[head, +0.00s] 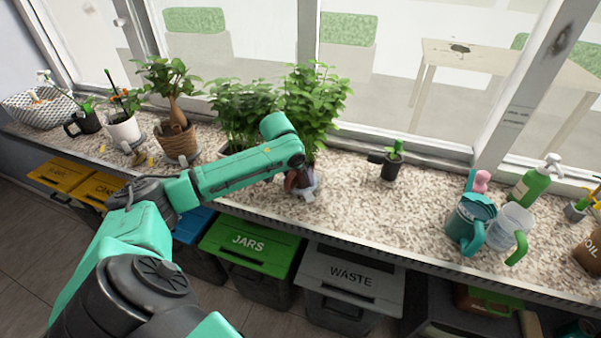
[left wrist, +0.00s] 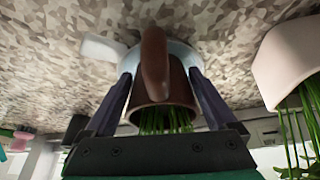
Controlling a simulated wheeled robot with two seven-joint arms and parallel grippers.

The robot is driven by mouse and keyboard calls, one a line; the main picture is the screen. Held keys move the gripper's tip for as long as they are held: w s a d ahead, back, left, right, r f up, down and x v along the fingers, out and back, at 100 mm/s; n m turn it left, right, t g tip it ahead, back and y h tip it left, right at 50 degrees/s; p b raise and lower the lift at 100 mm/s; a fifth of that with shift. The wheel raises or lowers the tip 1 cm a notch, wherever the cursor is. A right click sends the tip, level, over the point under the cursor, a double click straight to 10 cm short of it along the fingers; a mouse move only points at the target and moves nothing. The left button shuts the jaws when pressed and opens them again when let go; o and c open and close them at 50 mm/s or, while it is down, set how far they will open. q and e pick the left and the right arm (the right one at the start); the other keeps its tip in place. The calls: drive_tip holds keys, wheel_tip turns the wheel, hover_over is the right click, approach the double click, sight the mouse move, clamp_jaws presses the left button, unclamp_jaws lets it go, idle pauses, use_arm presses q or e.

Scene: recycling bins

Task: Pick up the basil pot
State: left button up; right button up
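The basil pot is a tall leafy green plant (head: 315,98) on the counter; its pot is mostly hidden behind my left arm in the head view. In the left wrist view, which looks upside down, a brown pot (left wrist: 172,88) with a curved brown handle-like part holds green stems. My left gripper (head: 303,188) is low at this pot. Its two fingers (left wrist: 160,88) stand on either side of the brown pot, with narrow gaps seeming to show, so it looks open around it. A pale blue-white piece lies behind the pot. My right gripper is not in view.
A second leafy plant (head: 240,108) in a pale pot (left wrist: 292,62) stands close beside the basil. A bonsai in a brown basket (head: 178,142) is further left. A small dark pot (head: 391,166) stands to the right, with clear counter between. The window is behind.

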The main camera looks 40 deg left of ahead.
use_arm(q)
drive_tip(key=shift+r, duration=0.1)
drive_tip(key=c, duration=0.9)
drive_tip(key=shift+o, duration=0.2)
drive_tip(key=shift+r, duration=0.1)
